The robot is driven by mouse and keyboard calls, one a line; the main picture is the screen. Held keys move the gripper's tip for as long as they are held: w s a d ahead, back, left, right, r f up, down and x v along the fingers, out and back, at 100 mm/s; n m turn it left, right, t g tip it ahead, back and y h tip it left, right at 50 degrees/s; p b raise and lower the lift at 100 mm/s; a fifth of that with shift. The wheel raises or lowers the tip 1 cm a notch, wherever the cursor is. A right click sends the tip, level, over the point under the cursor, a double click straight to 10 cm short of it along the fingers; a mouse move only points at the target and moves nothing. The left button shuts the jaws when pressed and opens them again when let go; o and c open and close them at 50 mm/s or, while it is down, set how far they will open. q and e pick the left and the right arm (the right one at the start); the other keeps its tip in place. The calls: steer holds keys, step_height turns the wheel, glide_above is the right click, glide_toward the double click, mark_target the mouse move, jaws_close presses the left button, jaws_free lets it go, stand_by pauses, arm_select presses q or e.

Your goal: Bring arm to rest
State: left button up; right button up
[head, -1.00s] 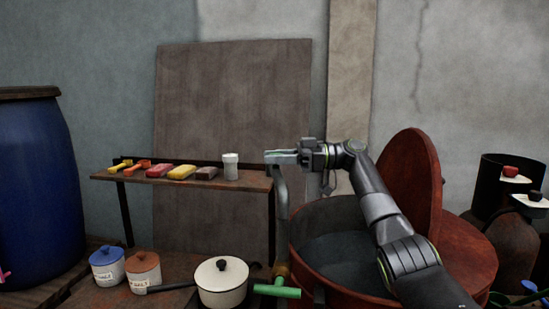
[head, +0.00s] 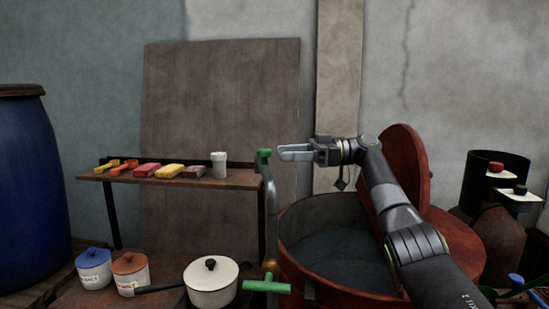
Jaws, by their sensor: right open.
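My right arm reaches in from the lower right, over the open red vat (head: 335,292). My right gripper (head: 284,152) is open and holds nothing. It is in the air above the vat's left side, just right of the green top of a grey pipe (head: 270,200). The vat's round red lid (head: 410,165) stands tilted up behind my forearm, which hides part of it. My left gripper is not in view.
A shelf (head: 140,179) at left bears scoops, coloured blocks and a white cup (head: 219,166). Below are a white pot (head: 211,283), a blue-lidded jar (head: 94,270) and an orange-lidded jar (head: 130,273). A blue barrel (head: 30,190) stands far left. A green valve handle (head: 266,287) sticks out beside the vat.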

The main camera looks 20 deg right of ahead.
steer(key=shift+s+d, duration=0.15)
steer(key=shift+d, duration=0.25)
